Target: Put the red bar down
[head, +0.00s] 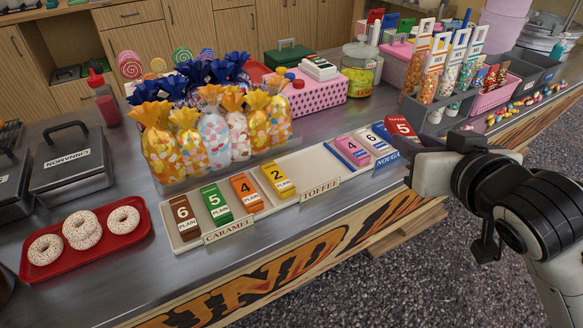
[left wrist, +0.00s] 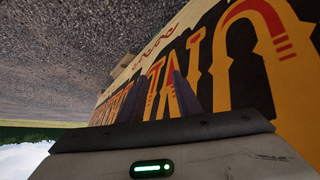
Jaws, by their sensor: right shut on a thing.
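The red bar (head: 400,127), marked 5, is held by my right gripper (head: 416,150) near the right end of the cream display rack (head: 312,161), by the NOUGAT label (head: 387,160). The fingers partly hide the bar, and I cannot tell whether it touches the rack. A pink bar (head: 346,147) marked 4 and a blue-and-white bar (head: 373,137) marked 6 lie left of it. The middle of the rack, behind the TOFFEE label (head: 320,188), is bare. My left gripper (left wrist: 165,95) shows only as dark fingers in the left wrist view, over the counter's painted front.
Brown (head: 182,215), green (head: 214,203), orange (head: 245,192) and yellow (head: 276,180) bars fill the rack's left part. Sweet bags (head: 213,135) stand behind. A red doughnut tray (head: 137,240) is at left. Cone holders (head: 437,118) stand behind the red bar.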

